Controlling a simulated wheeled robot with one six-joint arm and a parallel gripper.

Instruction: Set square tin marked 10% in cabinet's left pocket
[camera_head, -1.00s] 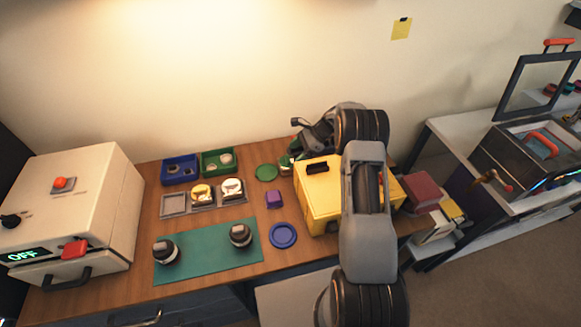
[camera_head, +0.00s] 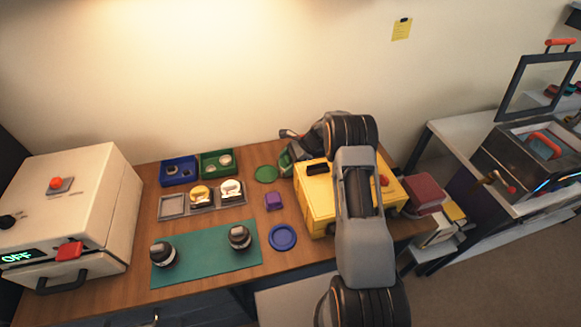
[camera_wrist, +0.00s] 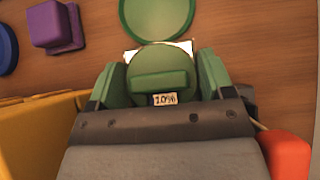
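A green tin marked 10% (camera_wrist: 163,75) shows in the wrist view, with a round top and a raised bar across it; its label faces me.
The yellow box (camera_head: 316,205) stands close beside my gripper. A green disc (camera_head: 266,174), purple block (camera_head: 274,201) and blue disc (camera_head: 282,237) lie nearby. Blue (camera_head: 179,182) and green trays (camera_head: 204,175) are at the back. Two dark knobbed pieces stand on the green mat (camera_head: 205,262).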

